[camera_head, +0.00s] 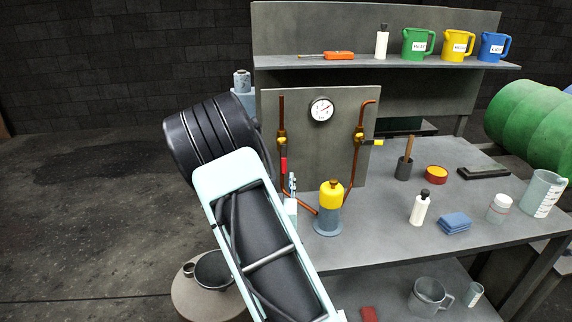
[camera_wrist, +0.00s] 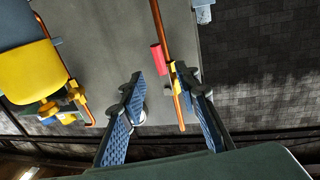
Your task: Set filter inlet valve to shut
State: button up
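In the head view, a grey panel (camera_head: 334,150) carries two copper pipes with brass valves. The left valve (camera_head: 281,138) has a red handle (camera_head: 284,165) pointing down along its pipe. The right valve (camera_head: 359,136) has a yellow handle (camera_head: 376,142) sticking out sideways. A yellow-topped filter (camera_head: 331,195) sits between the pipes. I cannot tell which valve is the inlet. My gripper (camera_wrist: 160,75) is open and empty. In the wrist view, the red handle (camera_wrist: 158,58) shows just beyond and between the fingertips. The copper pipe (camera_wrist: 166,48) runs close by the right finger; contact is unclear.
A pressure gauge (camera_head: 321,109) sits on the panel. A shelf (camera_head: 345,62) above holds jugs, a bottle and an orange tool. The bench (camera_head: 385,240) holds a cup, bottles, a blue cloth and a beaker.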

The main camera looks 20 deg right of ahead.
aim_at(284, 166)
jog(key=p+x, duration=0.1)
jog(key=x, duration=0.8)
jog(key=shift+p, duration=0.3)
grip_shut()
